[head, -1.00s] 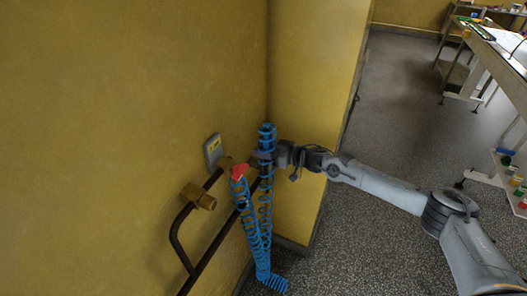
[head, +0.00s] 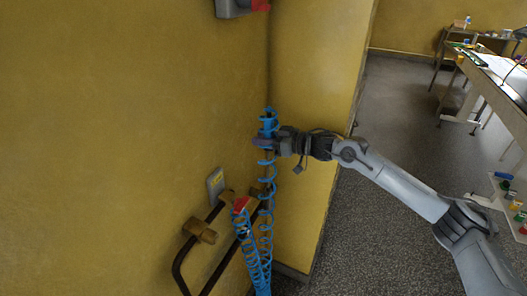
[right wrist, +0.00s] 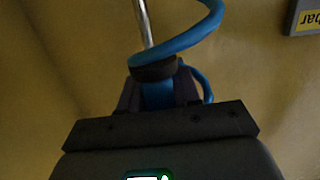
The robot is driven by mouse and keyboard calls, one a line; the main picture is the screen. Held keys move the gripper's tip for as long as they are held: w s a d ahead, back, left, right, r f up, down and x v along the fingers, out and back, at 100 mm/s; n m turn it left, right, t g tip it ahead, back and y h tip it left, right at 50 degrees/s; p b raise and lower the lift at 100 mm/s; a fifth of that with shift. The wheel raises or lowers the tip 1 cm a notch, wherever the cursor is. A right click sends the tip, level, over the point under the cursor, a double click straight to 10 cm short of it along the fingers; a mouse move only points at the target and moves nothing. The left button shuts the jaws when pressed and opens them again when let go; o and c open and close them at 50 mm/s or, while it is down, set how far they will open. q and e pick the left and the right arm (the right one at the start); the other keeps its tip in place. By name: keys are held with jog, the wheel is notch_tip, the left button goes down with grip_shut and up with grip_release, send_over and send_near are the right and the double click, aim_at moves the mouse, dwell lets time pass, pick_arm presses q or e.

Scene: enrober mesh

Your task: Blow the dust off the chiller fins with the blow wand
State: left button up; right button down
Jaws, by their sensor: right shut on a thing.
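My right gripper (head: 266,142) is shut on the blue blow wand (head: 269,121), which stands roughly upright near the wall corner. A blue coiled hose (head: 266,205) hangs below it. In the right wrist view, the fingers of my right gripper (right wrist: 158,95) hold the wand's blue body (right wrist: 157,96). A black collar sits above the grip and a thin metal tube rises from it. A loop of blue hose crosses in front of the tube. I cannot make out any chiller fins or dust. My left gripper is not in view.
A dark pipe with a brass fitting (head: 200,230), a red part (head: 241,205) and a grey labelled plate (head: 215,185) are on the yellow wall. A grey box (head: 233,8) shows at the top. Tables (head: 490,85) stand at the right.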

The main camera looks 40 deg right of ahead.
notch_tip(320, 180, up, 8)
jog(key=shift+r+p, duration=0.25)
jog(key=shift+p, duration=0.5)
notch_tip(320, 180, up, 4)
jog(key=p, duration=0.3)
notch_tip(320, 180, up, 4)
jog(key=p, duration=0.4)
notch_tip(320, 180, up, 8)
jog(key=p, duration=0.7)
jog(key=shift+f, duration=0.25)
notch_tip(320, 180, up, 8)
jog(key=p, duration=0.7)
jog(key=shift+f, duration=0.25)
jog(key=shift+r+p, duration=0.9)
jog(key=shift+p, duration=0.05)
jog(key=shift+r, duration=0.15)
